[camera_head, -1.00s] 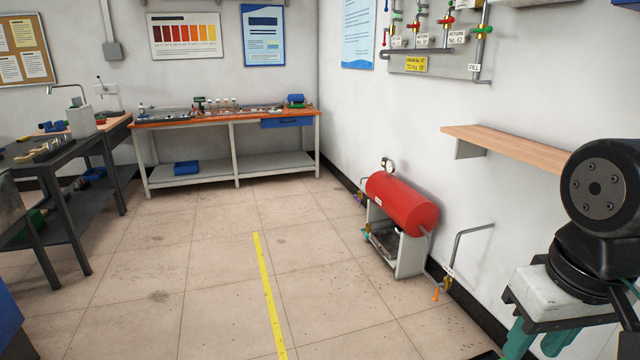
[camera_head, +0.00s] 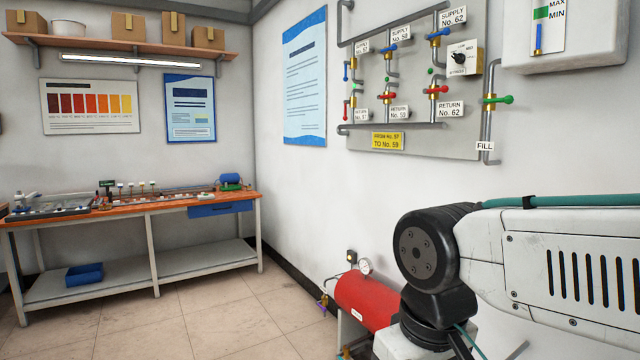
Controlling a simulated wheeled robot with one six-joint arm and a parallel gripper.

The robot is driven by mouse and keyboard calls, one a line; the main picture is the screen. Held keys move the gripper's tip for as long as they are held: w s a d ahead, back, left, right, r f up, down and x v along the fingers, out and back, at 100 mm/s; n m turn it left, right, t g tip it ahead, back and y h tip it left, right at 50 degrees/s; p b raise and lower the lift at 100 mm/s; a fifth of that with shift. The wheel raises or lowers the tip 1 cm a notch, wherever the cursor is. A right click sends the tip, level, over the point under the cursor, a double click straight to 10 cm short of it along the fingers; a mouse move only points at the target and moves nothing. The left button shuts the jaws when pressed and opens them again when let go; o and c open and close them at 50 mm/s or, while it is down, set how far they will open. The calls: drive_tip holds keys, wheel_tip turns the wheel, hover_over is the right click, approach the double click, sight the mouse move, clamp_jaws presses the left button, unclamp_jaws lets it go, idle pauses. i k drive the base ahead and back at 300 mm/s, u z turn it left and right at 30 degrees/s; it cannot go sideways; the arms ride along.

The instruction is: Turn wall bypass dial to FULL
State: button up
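The bypass dial (camera_head: 459,58) is a black knob on a small cream plate on the right wall. Small lettering surrounds it, with a word like BYPASS below; I cannot read the setting for sure. The plate sits at the right end of a grey pipe panel (camera_head: 420,138), right of the blue SUPPLY No. 62 valve. My arm is in the lower right, below the panel and apart from the dial. My gripper is not in view.
Blue and red valve handles and pipes crowd the panel. A FILL pipe with a green handle (camera_head: 497,99) and a white tank (camera_head: 570,40) are right of the dial. A red cylinder (camera_head: 364,300) stands low by the wall. A workbench (camera_head: 130,207) is at left; floor between is clear.

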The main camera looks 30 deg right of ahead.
sight(459, 58)
drive_tip(key=z, duration=0.7)
drive_tip(key=i, duration=1.85)
drive_tip(key=z, duration=0.9)
